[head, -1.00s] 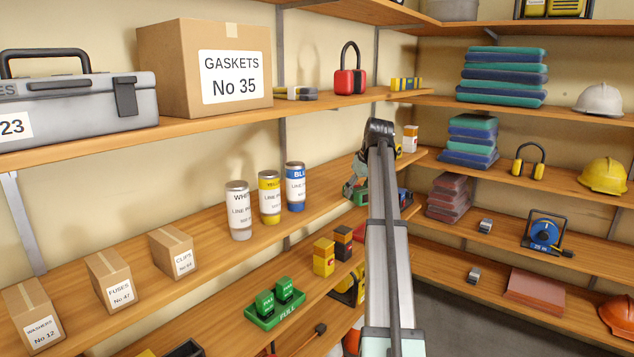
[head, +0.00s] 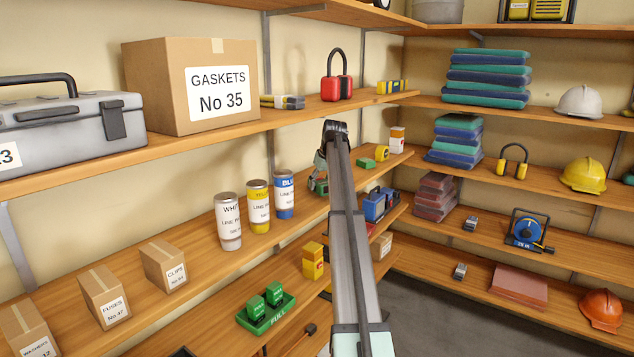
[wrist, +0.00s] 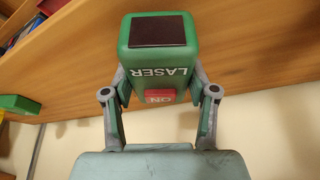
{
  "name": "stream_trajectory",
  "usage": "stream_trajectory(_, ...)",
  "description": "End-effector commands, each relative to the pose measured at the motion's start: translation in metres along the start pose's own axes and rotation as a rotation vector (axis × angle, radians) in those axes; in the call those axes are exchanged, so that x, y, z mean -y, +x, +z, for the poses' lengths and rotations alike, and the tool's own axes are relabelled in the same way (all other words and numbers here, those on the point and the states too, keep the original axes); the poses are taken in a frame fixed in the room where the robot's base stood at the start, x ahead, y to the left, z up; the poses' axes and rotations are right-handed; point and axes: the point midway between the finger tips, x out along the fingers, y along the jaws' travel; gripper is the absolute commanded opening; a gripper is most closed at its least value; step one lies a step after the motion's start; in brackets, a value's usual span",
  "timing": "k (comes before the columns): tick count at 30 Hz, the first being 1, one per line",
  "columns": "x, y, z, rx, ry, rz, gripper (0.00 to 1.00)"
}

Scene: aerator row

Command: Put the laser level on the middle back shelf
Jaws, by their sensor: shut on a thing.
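The laser level (wrist: 155,55) is a green block with a dark top panel, a "LASER" label and a red "ON" patch. In the wrist view my gripper (wrist: 160,100) has a finger on each side of it and is shut on it. In the head view my gripper (head: 320,172) shows just left of my arm, over the right part of the middle shelf (head: 205,262) on the left wall. A green part (head: 319,187) shows there, mostly hidden by my arm. I cannot tell whether the level touches the shelf.
White, yellow (head: 259,207) and blue (head: 284,195) cans stand left of my gripper. A green box (head: 365,163) and yellow tape measure (head: 382,153) sit to its right. The upper shelf (head: 220,128) with a gaskets box (head: 190,88) runs above. Bare wood lies between clips box and cans.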

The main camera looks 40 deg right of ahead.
Motion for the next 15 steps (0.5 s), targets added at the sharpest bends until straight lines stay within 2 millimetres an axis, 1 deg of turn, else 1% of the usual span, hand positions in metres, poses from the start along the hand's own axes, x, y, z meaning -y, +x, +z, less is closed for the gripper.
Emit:
stream_trajectory(1, -0.001, 0.0, -0.015, -0.001, -0.001, 0.0, 0.0)
stream_trajectory(3, -0.001, 0.005, -0.026, -0.001, -0.002, 0.0, 0.0)
stream_trajectory(4, 0.0, 0.008, -0.026, 0.0, -0.001, 0.0, 0.0)
stream_trajectory(6, 0.001, 0.015, -0.017, 0.0, 0.0, 0.0, 0.0)
stream_trajectory(9, 0.001, 0.02, -0.016, -0.002, -0.001, 0.001, 0.0)
stream_trajectory(15, 0.0, 0.021, -0.016, -0.002, -0.001, 0.001, 0.0)
